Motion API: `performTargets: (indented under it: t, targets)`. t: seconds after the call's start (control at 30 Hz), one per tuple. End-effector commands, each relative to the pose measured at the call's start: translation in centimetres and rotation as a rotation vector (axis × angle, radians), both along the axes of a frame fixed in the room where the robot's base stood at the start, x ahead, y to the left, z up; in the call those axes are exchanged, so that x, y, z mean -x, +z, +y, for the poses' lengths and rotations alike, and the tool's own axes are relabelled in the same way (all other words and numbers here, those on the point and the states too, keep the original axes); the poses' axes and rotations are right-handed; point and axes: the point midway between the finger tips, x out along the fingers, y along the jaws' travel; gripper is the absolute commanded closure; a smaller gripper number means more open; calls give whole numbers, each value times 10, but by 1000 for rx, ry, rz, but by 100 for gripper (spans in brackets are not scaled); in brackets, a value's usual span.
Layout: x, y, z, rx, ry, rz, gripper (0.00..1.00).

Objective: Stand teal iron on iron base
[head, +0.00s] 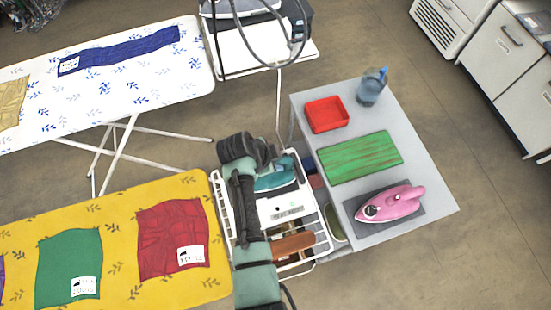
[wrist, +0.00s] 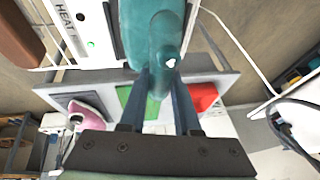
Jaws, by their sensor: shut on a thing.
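The teal iron (head: 275,175) is over the far part of the white iron base, which is labelled HEAT REST (head: 282,212). In the wrist view, the teal iron (wrist: 150,30) fills the top middle, and the base (wrist: 82,22) shows to its left with a small green light. My gripper (wrist: 163,78) is shut on the handle of the teal iron. In the head view my own arm hides the gripper and part of the iron. I cannot tell whether the iron touches the base.
The base sits on a white wire rack (head: 318,262) with a brown item (head: 292,247). A grey table to the right holds a pink iron (head: 392,203), a green board (head: 360,157), a red tray (head: 326,114) and a blue jug (head: 371,88). A yellow ironing board (head: 118,240) is left.

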Motion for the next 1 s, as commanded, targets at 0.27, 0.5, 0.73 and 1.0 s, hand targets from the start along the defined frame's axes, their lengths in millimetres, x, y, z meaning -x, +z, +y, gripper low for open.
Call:
performTargets:
  t: [0.27,0.5,0.73,1.0]
  targets:
    - [0,-2,0,0,0,0,64]
    - [0,-2,0,0,0,1,39]
    - [0,0,0,0,0,1,39]
    - [8,26,9,0,2,-1,39]
